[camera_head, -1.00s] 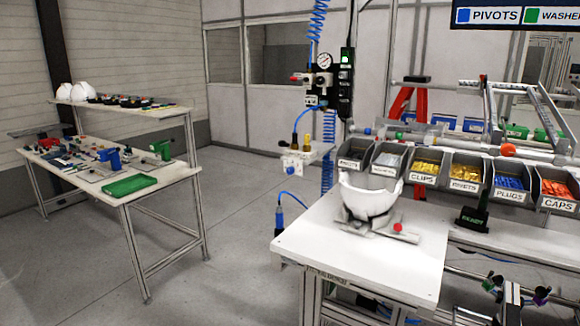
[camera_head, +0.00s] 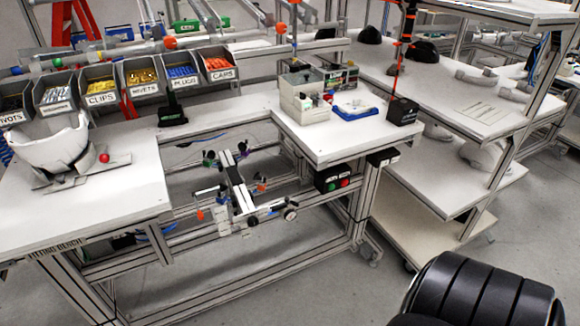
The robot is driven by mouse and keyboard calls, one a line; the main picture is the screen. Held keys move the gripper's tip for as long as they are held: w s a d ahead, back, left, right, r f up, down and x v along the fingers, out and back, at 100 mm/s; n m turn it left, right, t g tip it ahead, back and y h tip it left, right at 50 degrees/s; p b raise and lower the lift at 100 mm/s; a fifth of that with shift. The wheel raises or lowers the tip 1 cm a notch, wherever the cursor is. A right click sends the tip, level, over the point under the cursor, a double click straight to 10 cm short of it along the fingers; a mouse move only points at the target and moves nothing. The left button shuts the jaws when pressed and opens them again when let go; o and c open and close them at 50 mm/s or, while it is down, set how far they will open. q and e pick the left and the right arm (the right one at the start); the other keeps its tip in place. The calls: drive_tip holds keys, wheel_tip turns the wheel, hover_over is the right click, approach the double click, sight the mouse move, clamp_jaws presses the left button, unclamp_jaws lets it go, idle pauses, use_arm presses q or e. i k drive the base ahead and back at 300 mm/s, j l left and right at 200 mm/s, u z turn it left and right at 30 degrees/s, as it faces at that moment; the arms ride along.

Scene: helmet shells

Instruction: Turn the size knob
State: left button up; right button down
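A white helmet shell (camera_head: 50,148) sits open side up on a grey fixture (camera_head: 70,180) on the left part of the fitting bench. A small red ball-shaped knob (camera_head: 103,157) shows at the right of the shell, on the fixture. I cannot tell any size knob on the helmet itself. Neither of my grippers is in view.
The fitting bench (camera_head: 100,214) has bare top in front of the shell. Several labelled part bins (camera_head: 140,77) stand behind. A second bench (camera_head: 340,135) holds a grey machine (camera_head: 305,95) and blue tray (camera_head: 357,110). A shelf rack (camera_head: 470,105) stands right. Grey floor is clear in front.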

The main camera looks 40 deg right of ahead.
sight(253, 222)
drive_tip(key=z, duration=1.1)
